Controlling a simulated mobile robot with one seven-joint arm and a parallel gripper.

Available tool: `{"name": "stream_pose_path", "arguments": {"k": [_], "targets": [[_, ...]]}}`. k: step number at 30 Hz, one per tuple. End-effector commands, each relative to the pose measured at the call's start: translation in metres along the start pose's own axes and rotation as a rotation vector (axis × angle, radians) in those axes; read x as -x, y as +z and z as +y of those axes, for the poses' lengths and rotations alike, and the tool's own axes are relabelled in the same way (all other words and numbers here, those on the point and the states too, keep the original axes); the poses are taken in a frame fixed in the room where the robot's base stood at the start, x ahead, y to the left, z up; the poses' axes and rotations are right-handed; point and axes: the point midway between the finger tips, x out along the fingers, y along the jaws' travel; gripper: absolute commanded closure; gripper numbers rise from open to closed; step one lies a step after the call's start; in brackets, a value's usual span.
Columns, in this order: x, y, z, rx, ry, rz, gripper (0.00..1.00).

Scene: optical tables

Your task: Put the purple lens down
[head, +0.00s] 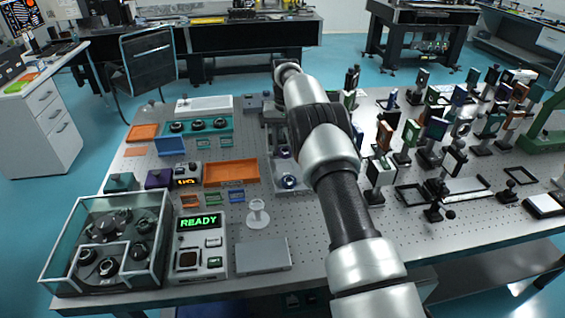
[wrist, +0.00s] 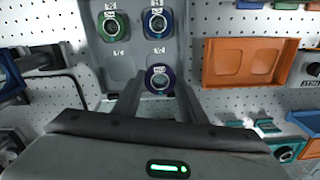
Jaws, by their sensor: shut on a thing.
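The purple lens (wrist: 160,80) is between the fingers of my gripper (wrist: 158,98) in the wrist view. The gripper is shut on it. The lens is over the grey lens tray (wrist: 137,50), at its lower right slot in that view. I cannot tell whether it touches the tray. In the head view the purple lens (head: 284,152) shows small below my gripper, beside the arm, at the far end of the tray (head: 278,187). A green lens (wrist: 114,26) and a blue lens (wrist: 157,22) sit in the other row. The lower left slot looks empty.
An orange tray (head: 230,172) lies left of the lens tray. Several optics mounts (head: 380,172) crowd the table right of my arm. A READY box (head: 200,245), a glass-walled case (head: 108,240) and a grey plate (head: 263,256) stand nearer.

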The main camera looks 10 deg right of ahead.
Motion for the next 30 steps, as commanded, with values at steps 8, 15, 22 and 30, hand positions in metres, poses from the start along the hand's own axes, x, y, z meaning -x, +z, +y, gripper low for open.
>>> {"name": "stream_pose_path", "arguments": {"k": [8,15,22,30], "targets": [[-0.027,0.000,0.000,0.000,0.000,-0.001,0.88],[-0.057,0.000,-0.001,0.000,-0.001,0.002,0.88],[-0.057,0.000,-0.001,0.000,0.000,0.003,0.88],[-0.060,0.000,-0.001,0.000,0.000,0.002,0.55]]}}
